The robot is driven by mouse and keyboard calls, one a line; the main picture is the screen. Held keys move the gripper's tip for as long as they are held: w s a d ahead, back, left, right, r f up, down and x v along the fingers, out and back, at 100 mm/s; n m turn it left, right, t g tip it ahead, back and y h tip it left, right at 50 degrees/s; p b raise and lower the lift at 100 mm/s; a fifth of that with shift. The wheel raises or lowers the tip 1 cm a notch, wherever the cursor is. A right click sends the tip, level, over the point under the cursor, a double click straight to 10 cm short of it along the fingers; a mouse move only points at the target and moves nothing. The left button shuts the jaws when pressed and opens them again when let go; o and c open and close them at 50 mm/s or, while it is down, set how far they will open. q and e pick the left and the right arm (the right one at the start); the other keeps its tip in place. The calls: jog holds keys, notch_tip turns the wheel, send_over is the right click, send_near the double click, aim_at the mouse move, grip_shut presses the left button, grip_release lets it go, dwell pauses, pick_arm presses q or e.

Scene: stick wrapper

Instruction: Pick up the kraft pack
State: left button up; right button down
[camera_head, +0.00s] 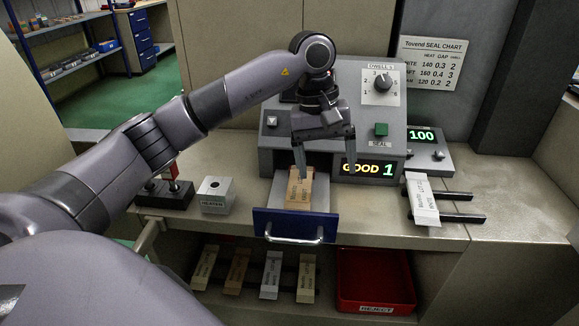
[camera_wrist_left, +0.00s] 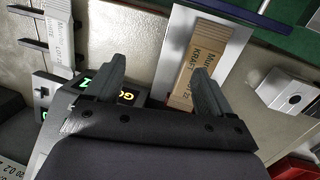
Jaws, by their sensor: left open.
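The kraft pack (camera_head: 299,190) is a brown packet with dark print, lying in the pulled-out drawer (camera_head: 295,226) with the blue front, below the sealing machine. My left gripper (camera_head: 326,160) hangs over the drawer area, open and empty, fingers pointing down. In the wrist view the kraft pack (camera_wrist_left: 196,64) lies beyond the fingers of my left gripper (camera_wrist_left: 160,75). One finger overlaps the pack's edge there, and the gap between the fingers is mostly to one side of it. I cannot tell how high the fingers are above it. My right gripper is not in view.
The sealing machine (camera_head: 343,100) stands behind the drawer, its display reading GOOD 1. A white pack (camera_head: 421,198) lies on two dark rails at right. A heater block (camera_head: 215,194) sits left. Below are several packs on a shelf and a red reject bin (camera_head: 374,278).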

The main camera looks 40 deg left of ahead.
aim_at(300, 185)
pick_arm(q)
jog(key=a, duration=0.1)
jog(key=a+y, duration=0.1)
jog(key=a, duration=0.1)
jog(key=s+a+r+y, duration=0.1)
jog(key=shift+a, duration=0.15)
jog(key=shift+a+f+m, duration=0.25)
jog(key=shift+a+m, duration=0.05)
jog(key=shift+a, duration=0.05)
notch_tip(300, 185, down, 7)
jog(key=shift+r+p, duration=0.1)
jog(key=shift+p, duration=0.65)
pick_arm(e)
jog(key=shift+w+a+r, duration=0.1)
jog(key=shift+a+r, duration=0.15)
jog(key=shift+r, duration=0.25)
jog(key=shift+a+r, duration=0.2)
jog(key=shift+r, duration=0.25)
pick_arm(q)
jog(key=c, duration=1.2)
jog(key=shift+r, duration=0.1)
